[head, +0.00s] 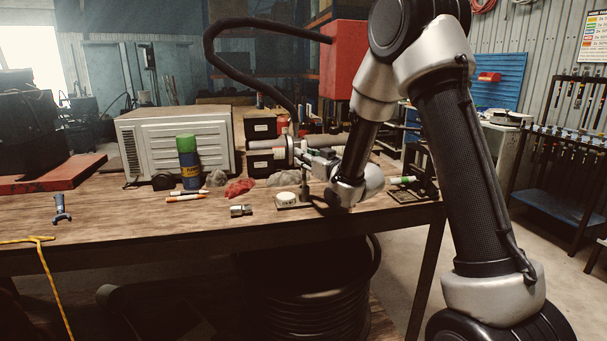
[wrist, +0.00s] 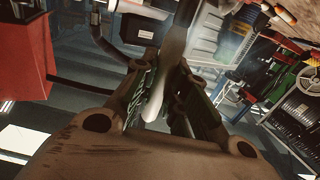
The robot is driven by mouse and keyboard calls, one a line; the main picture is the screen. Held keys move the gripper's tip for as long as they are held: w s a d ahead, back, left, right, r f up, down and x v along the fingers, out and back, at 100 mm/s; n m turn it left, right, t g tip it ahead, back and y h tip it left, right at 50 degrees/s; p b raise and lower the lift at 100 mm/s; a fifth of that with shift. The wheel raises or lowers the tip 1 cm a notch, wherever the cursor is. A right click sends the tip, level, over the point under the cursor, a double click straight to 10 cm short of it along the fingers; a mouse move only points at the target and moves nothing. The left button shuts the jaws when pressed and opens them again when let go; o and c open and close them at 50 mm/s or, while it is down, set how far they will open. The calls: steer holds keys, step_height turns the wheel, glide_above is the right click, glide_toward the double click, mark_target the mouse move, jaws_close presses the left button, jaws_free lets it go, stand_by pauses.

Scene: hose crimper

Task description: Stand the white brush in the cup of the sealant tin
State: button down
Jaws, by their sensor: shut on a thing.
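My gripper (head: 312,160) is above the back middle of the workbench, pointing left. In the wrist view its two fingers (wrist: 165,95) are closed around a slim whitish thing, which looks like the white brush (wrist: 172,42). A rounded pale end (wrist: 152,107) shows between the fingers. The brush is hard to make out in the head view against the clutter. A blue can with a yellow band and green top (head: 188,162) stands upright on the bench, left of my gripper and apart from it. It may be the sealant tin; no cup opening is visible.
A pale ribbed metal case (head: 175,140) stands behind the can. A blue tool (head: 61,208) is at left. The front-left bench top is mostly clear.

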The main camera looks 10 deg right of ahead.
mark_target(305, 174)
step_height(305, 174, down, 4)
steer(key=shift+f, duration=0.15)
steer(key=c, duration=1.4)
jaws_free()
steer(key=shift+c, duration=0.2)
